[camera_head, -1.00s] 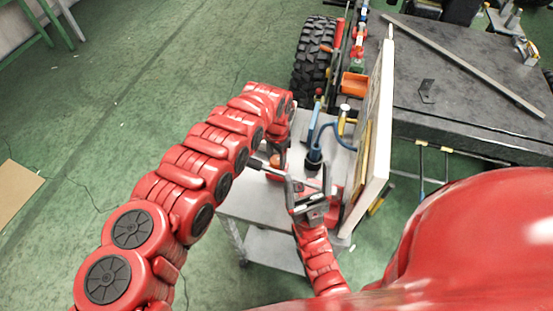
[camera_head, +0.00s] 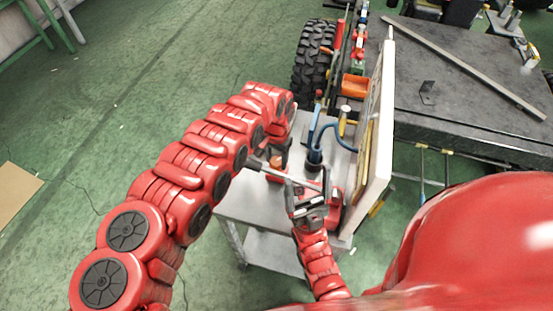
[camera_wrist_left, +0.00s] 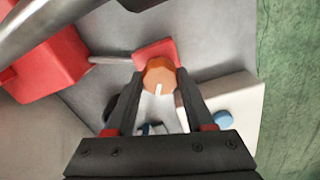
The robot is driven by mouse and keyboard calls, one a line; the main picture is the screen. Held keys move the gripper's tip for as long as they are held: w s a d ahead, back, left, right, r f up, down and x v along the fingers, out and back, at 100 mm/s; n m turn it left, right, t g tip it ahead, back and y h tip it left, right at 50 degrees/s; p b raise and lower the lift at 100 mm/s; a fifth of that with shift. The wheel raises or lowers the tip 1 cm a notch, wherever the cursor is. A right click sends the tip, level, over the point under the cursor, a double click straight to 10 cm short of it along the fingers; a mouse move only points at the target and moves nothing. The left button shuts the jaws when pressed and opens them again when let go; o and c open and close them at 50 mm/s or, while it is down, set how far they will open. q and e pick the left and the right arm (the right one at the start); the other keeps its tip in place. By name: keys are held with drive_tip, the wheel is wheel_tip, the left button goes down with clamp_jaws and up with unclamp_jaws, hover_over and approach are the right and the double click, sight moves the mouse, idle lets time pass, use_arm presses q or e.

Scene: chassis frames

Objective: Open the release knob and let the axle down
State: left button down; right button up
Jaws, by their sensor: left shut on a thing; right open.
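An orange faceted knob (camera_wrist_left: 160,76) sits by a red base between my left fingertips, and it shows partly under my left wrist in the head view (camera_head: 280,161). My left gripper (camera_wrist_left: 160,88) is shut on this knob from above. My right gripper (camera_head: 309,190) is open near the right part of the grey bench, by a thin metal rod (camera_head: 285,174). I see no contact between the right fingers and the rod that I can be sure of. A red body (camera_wrist_left: 45,65) lies left of the knob. I cannot make out the axle.
A black tyre (camera_head: 312,62) and dark table (camera_head: 455,70) are behind. Green floor at left is open.

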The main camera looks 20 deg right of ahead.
sight(277, 161)
use_arm(q)
drive_tip(key=shift+c, duration=1.4)
unclamp_jaws()
drive_tip(key=shift+r, duration=0.15)
wheel_tip(277, 161, up, 17)
drive_tip(key=b, duration=0.3)
drive_tip(key=shift+b, duration=0.35)
